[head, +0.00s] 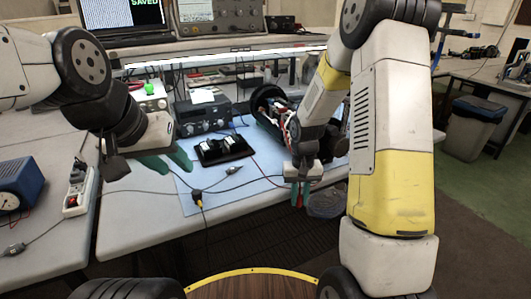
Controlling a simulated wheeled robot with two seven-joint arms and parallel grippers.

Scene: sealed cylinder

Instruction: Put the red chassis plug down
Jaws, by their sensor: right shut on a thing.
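My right gripper (299,197) is low over the front right part of the light blue mat (235,195), near the table's front edge. Its teal fingers are close together on the red chassis plug (299,195), of which only a small red strip shows between them. Whether the plug touches the mat is too small to tell. My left gripper (170,163) is at the mat's back left, its teal fingers spread apart with nothing visible between them.
A black tray (224,157) with white items lies mid-mat. A yellow and black connector (198,198) on a cable lies at the front. A blue instrument (18,184) and power strip (77,192) stand left.

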